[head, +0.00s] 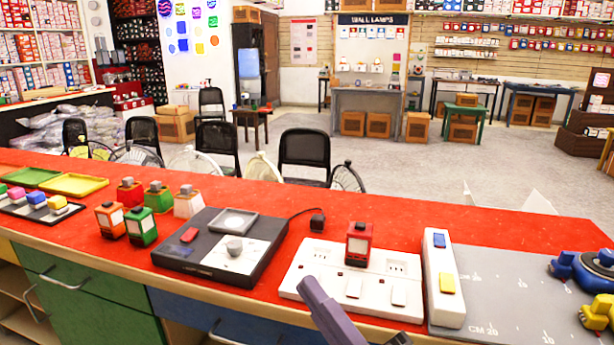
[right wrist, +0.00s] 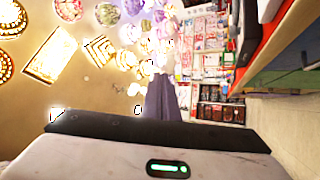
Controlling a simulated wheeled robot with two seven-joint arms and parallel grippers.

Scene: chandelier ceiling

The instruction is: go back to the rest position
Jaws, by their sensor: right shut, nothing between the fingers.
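My right gripper (head: 308,287) shows at the bottom middle of the head view as a grey-purple finger shape, in front of the white socket panel on the red counter. In the right wrist view its purple fingers (right wrist: 163,92) are together, with nothing between them. The wrist is turned so that this view looks sideways across the room and the lamps at the ceiling. My left gripper is not in the head view.
The red counter (head: 375,208) crosses the head view. On it are a black device (head: 200,262), a white socket panel (head: 300,270) with a red block (head: 359,244), a white switch strip (head: 443,300), a grey mat (head: 510,300) and several small coloured blocks. Chairs stand behind.

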